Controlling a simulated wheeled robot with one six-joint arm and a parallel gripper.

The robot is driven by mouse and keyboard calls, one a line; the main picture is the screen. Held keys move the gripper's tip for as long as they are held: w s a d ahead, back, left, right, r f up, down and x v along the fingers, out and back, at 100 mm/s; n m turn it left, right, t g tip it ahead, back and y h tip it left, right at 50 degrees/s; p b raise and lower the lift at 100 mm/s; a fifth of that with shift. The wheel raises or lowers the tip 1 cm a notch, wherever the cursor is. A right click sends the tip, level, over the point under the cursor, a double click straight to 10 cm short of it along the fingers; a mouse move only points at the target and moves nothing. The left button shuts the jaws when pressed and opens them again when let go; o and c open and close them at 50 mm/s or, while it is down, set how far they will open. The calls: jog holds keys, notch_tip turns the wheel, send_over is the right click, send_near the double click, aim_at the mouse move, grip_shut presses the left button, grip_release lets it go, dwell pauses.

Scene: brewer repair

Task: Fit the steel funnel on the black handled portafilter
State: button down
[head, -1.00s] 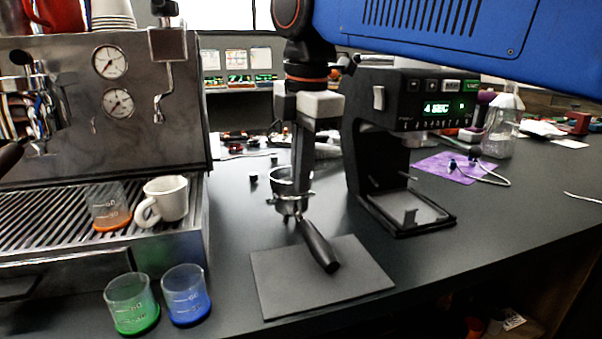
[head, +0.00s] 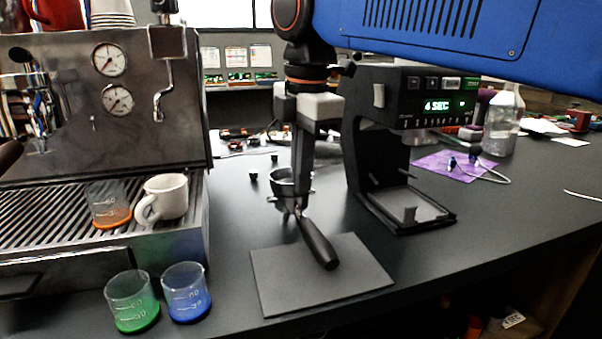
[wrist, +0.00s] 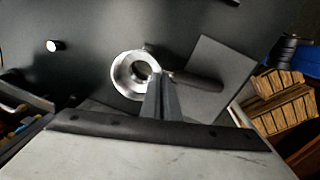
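The steel funnel (head: 284,181) sits at the top of the black handled portafilter (head: 318,245) in the head view. In the wrist view the funnel (wrist: 127,72) is a bright ring over the portafilter's basket, and the black handle (wrist: 198,82) runs off to the right. My gripper (head: 302,190) points down with its fingers together at the funnel's rim and appears shut on it. In the wrist view my gripper (wrist: 160,77) meets the ring on the handle side. The fingers hide part of the funnel, and I cannot tell whether it is fully seated.
The handle's end is over a dark flat mat (head: 325,285). A black grinder (head: 375,150) stands close on the right. The espresso machine (head: 100,100) is on the left, with a white cup (head: 168,198) on its tray. Green (head: 132,300) and blue (head: 187,293) measuring cups stand in front.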

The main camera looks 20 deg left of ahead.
jog(key=c, duration=2.5)
grip_release()
jog(key=o, duration=0.6)
jog(key=shift+c, duration=0.2)
notch_tip(320, 180, up, 17)
jog(key=s+d, duration=0.1)
jog(key=shift+s+d+r, duration=0.15)
